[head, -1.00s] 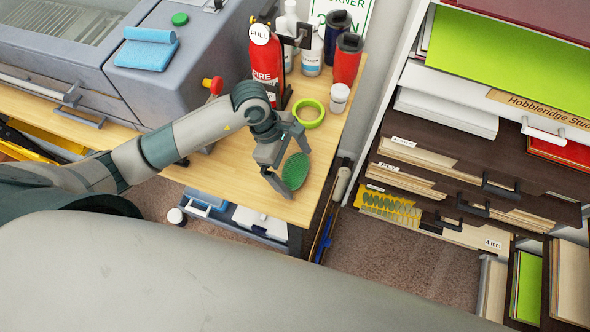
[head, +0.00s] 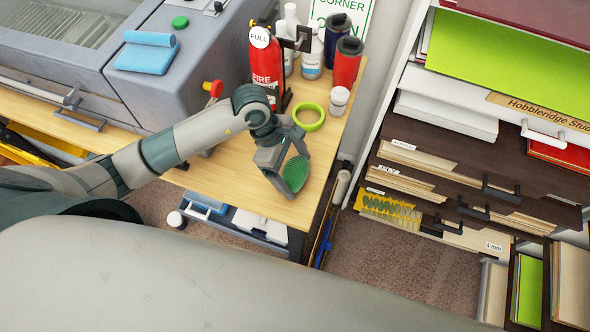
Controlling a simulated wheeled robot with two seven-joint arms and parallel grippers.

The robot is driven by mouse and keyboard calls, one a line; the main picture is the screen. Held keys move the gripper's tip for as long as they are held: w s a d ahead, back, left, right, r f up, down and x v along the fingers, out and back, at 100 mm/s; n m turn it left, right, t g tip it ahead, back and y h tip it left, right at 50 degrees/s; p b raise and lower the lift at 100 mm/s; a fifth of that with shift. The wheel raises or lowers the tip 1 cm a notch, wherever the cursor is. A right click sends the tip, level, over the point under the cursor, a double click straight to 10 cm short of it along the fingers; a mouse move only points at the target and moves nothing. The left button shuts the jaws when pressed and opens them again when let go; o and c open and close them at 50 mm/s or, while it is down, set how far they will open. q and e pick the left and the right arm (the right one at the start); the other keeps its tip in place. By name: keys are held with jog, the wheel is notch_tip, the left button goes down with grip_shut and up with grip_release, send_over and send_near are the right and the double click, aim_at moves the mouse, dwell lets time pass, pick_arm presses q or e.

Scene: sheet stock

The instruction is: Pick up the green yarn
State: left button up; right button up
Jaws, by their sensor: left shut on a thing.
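The green yarn (head: 297,171) is a dark green oval ball near the front right corner of the wooden table (head: 229,196) in the head view. My left gripper (head: 290,175) is shut on it, with its fingers on either side. The near finger hides part of the yarn. I cannot tell whether the yarn touches the tabletop. My right gripper does not show.
A white-lidded jar (head: 339,99), a red tumbler (head: 347,62) and a red fire extinguisher (head: 267,64) stand farther back. Open shelf drawers (head: 470,175) are at the right. Bare tabletop lies left of the gripper.

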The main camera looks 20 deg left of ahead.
aim_at(302, 176)
pick_arm(q)
jog(key=shift+r, duration=0.1)
jog(key=shift+r+b, duration=0.5)
jog(key=r, duration=0.1)
jog(key=r+b, duration=0.1)
jog(key=s+r+b, duration=0.1)
jog(key=shift+d, duration=0.3)
jog(key=s+d+r+p, duration=0.1)
jog(key=s+d+r, duration=0.3)
jog(key=s, duration=0.5)
jog(key=shift+s+d+r, duration=0.2)
jog(key=shift+d+r, duration=0.2)
jog(key=shift+r, duration=1)
jog(key=shift+w+f, duration=0.1)
